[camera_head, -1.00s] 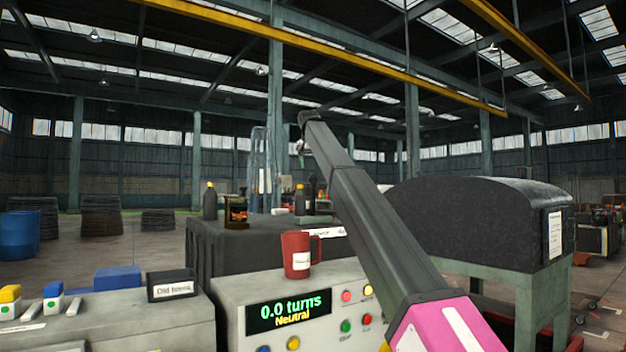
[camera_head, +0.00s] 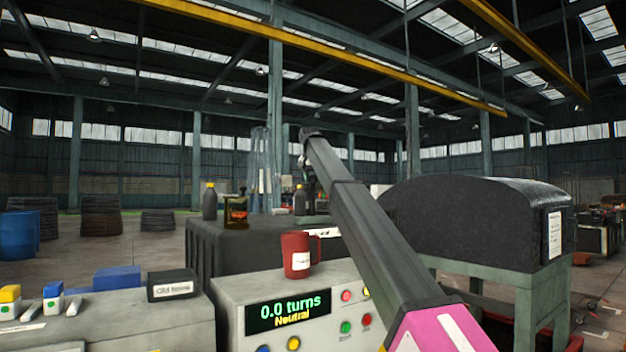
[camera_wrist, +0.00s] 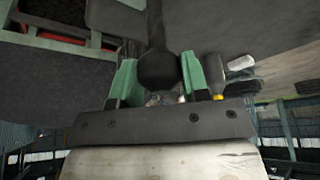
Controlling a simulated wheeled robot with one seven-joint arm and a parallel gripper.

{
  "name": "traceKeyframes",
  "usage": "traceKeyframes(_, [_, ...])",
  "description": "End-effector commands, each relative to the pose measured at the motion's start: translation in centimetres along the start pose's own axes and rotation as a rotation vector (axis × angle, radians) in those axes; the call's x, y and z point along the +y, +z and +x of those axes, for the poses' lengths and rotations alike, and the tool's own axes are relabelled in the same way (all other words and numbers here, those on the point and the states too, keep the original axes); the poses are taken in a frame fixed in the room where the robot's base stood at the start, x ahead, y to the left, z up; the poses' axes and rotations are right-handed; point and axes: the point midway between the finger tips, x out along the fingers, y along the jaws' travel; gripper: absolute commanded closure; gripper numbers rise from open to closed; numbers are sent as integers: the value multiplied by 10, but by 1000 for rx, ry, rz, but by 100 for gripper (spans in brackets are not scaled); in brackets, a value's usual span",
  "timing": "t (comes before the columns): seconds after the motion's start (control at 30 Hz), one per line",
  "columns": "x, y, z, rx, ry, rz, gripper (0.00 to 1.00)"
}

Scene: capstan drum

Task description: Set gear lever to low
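In the wrist view, the gear lever (camera_wrist: 157,66) is a dark rod ending in a round black knob. The knob sits between the two green fingers of my gripper (camera_wrist: 159,80), with little or no gap on either side. I cannot tell whether the fingers press on it. In the head view, my gripper is small and mostly hidden at the far end of my outstretched arm, and I cannot make out the lever there. The display (camera_head: 288,312) on the control panel reads "0.0 turns" and "Neutral".
A red mug (camera_head: 296,263) stands on the light control panel. A large black curved housing (camera_head: 475,225) on a green stand is right of my arm. A black labelled box (camera_head: 172,287) lies left.

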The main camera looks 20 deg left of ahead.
Motion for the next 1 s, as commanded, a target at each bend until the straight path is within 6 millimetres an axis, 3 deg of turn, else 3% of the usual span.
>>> traceKeyframes(0.27, [-9, 10, -3, 49, 44, -20, 100])
traceKeyframes(0.77, [-49, 52, -6, 275, 250, -107, 100])
traceKeyframes(1.0, [-59, 62, -4, 268, 246, -103, 100])
